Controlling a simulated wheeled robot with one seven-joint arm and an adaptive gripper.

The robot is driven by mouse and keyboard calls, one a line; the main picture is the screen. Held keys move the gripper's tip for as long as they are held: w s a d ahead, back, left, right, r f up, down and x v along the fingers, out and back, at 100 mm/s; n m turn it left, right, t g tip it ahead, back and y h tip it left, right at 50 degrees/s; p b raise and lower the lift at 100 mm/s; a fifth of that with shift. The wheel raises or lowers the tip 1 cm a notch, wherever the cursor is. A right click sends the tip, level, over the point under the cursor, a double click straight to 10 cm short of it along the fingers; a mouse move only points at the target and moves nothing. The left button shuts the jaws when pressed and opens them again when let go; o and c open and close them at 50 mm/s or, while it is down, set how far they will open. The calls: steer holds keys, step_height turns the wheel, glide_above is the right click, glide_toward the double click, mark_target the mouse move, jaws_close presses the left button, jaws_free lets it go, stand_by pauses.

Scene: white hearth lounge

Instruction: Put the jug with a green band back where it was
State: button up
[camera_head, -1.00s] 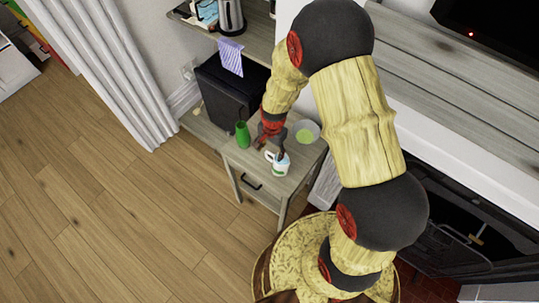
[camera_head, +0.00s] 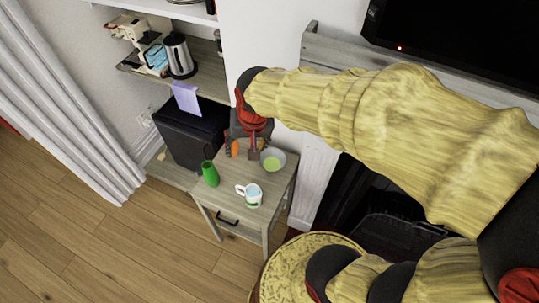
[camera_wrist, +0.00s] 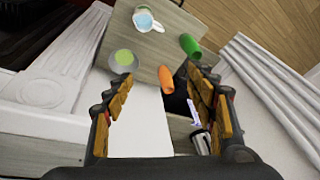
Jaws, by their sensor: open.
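The white jug (camera_head: 250,194) with its handle stands upright on the small wooden side table (camera_head: 228,204), near its front edge. A little green shows low on its side. In the wrist view the jug (camera_wrist: 146,19) is at the top, with a pale blue inside. My gripper (camera_head: 247,146) is above the back of the table, behind the jug and apart from it. In the wrist view my gripper (camera_wrist: 160,92) has its fingers wide apart with nothing held between them.
A green vase (camera_head: 210,174), an orange cylinder (camera_wrist: 166,80) and a grey bowl (camera_head: 272,160) with a green inside share the tabletop. A black box (camera_head: 190,135) stands behind. A shelf (camera_head: 205,73) with a kettle (camera_head: 178,55) is above. Floor (camera_head: 120,245) in front is clear.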

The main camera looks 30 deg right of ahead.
steer(key=s+d+r+n+t, duration=0.1)
steer(key=s+r+n, duration=0.3)
steer(key=s+r, duration=0.5)
steer(key=s+t, duration=0.1)
steer(key=s, duration=0.1)
steer(key=shift+s+r+n, duration=0.3)
steer(key=shift+s, duration=0.05)
steer(key=shift+d+f, duration=0.1)
steer(key=shift+s+a+f+b, duration=0.1)
steer(key=shift+a+f+b, duration=0.15)
steer(key=shift+f+b, duration=0.65)
